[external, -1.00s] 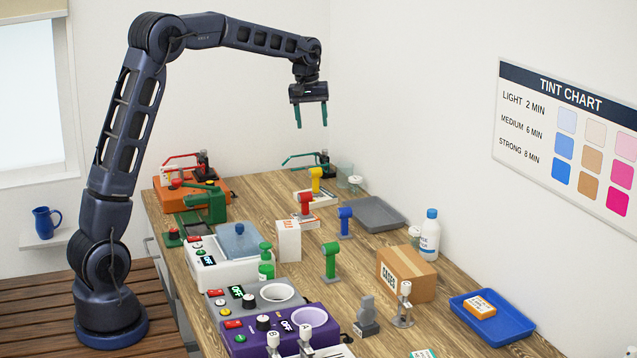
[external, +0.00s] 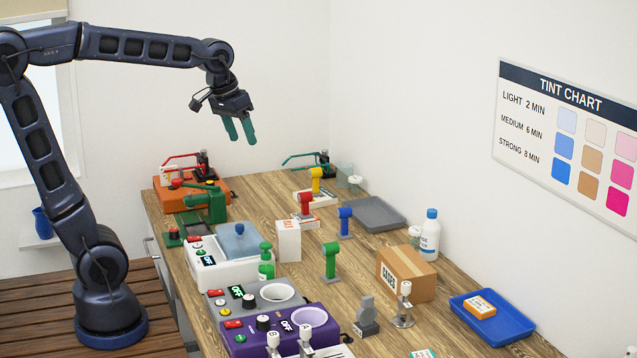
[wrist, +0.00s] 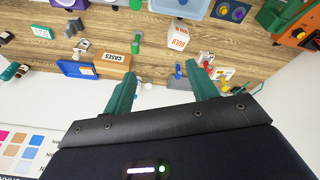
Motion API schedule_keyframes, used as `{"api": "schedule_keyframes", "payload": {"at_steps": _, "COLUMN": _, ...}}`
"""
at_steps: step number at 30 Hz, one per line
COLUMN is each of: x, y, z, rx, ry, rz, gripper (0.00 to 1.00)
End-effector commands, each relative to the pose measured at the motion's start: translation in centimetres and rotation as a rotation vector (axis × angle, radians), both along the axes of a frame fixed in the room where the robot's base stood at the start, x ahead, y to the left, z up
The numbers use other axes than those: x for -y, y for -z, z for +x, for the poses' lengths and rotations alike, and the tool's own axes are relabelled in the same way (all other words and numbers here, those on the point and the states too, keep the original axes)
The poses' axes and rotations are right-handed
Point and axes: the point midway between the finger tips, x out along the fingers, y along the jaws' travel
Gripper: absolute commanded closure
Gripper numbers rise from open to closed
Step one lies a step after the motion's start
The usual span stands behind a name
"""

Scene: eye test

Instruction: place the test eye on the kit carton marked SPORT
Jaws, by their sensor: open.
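My gripper (external: 242,139) is open and empty, high above the bench's far left part; its green fingers also show in the wrist view (wrist: 162,78). Several short coloured posts with round heads stand on the bench: green (external: 330,261), blue (external: 345,221), red (external: 305,204) and yellow (external: 316,180). I cannot tell which thing is the test eye. A small white-and-teal carton (external: 422,354) lies at the front, partly cut off. I can read SPORT on no carton.
Bare wood shows in the middle.

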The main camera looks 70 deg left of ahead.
Motion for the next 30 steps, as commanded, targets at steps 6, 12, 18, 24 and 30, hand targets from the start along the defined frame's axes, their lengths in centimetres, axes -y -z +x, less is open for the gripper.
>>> {"api": "schedule_keyframes", "payload": {"at_steps": 6, "x": 3.0, "y": 2.1, "z": -6.8, "rx": 0.042, "ry": 0.155, "rz": 0.045, "gripper": 0.42}}
{"api": "schedule_keyframes", "payload": {"at_steps": 12, "x": 4.9, "y": 4.8, "z": -12.1, "rx": 0.073, "ry": 0.283, "rz": 0.087, "gripper": 0.42}}
{"api": "schedule_keyframes", "payload": {"at_steps": 18, "x": 5.7, "y": 6.7, "z": -14.9, "rx": 0.091, "ry": 0.356, "rz": 0.112, "gripper": 0.42}}
{"api": "schedule_keyframes", "payload": {"at_steps": 24, "x": 5.8, "y": 7.2, "z": -15.4, "rx": 0.093, "ry": 0.373, "rz": 0.119, "gripper": 0.42}}
{"api": "schedule_keyframes", "payload": {"at_steps": 30, "x": 5.8, "y": 7.1, "z": -15.4, "rx": 0.092, "ry": 0.371, "rz": 0.118, "gripper": 0.42}}
